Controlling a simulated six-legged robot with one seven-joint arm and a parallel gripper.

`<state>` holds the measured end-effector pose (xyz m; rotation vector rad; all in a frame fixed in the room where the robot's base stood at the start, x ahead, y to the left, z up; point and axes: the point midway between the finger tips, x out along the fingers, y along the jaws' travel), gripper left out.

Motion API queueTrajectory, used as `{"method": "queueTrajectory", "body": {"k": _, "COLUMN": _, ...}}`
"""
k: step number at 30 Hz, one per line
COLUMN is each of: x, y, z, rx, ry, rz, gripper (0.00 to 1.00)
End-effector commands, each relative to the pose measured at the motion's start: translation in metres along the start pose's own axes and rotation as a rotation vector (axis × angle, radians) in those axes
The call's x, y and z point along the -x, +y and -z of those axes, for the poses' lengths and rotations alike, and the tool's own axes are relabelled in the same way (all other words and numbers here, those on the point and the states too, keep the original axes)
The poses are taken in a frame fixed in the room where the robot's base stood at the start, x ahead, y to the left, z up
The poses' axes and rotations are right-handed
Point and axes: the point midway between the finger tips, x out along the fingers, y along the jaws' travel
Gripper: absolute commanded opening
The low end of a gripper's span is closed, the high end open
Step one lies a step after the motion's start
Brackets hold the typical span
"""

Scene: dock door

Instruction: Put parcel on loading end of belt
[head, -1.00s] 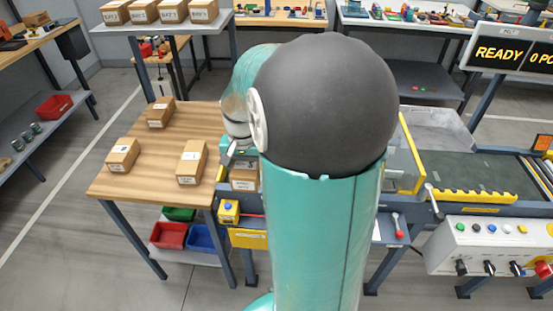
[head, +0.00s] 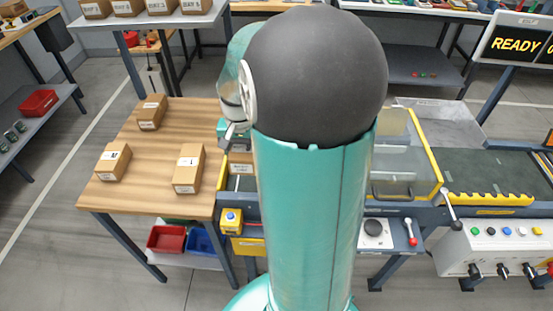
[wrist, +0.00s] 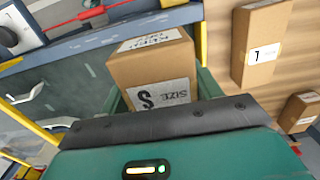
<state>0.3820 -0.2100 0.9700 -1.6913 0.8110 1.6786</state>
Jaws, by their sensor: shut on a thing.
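My gripper (wrist: 160,96) is shut on a small brown parcel (wrist: 150,68) labelled "SIZE S", with a green finger on each side of it. In the head view my arm hides most of the gripper; part of the parcel (head: 240,168) shows beside the arm. The parcel is at the left, loading end of the belt (head: 238,184), between its yellow-edged sides. I cannot tell whether it touches the surface. The dark belt (head: 500,172) shows again to the right, beyond a clear guard (head: 408,165) with yellow edges.
A wooden table (head: 140,190) with several parcels, one of them (head: 188,168) near its right edge, adjoins the belt on the left. A yellow button box (head: 231,221) is on the belt's front. A control panel (head: 500,245) stands at right.

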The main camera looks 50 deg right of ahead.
Motion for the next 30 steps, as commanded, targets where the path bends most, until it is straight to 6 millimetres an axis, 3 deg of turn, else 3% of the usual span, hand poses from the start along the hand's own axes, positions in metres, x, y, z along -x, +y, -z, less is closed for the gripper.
{"method": "queueTrajectory", "body": {"k": 10, "x": -0.036, "y": 0.044, "z": 0.061, "rx": -0.004, "ry": -0.004, "rz": 0.0, "gripper": 0.31}}
{"method": "queueTrajectory", "body": {"k": 15, "x": -0.068, "y": 0.057, "z": 0.083, "rx": -0.002, "ry": -0.005, "rz": 0.001, "gripper": 0.31}}
{"method": "queueTrajectory", "body": {"k": 25, "x": -0.096, "y": 0.069, "z": 0.105, "rx": -0.001, "ry": -0.003, "rz": 0.001, "gripper": 0.31}}
{"method": "queueTrajectory", "body": {"k": 30, "x": -0.121, "y": 0.068, "z": 0.105, "rx": 0.002, "ry": -0.004, "rz": 0.0, "gripper": 0.31}}
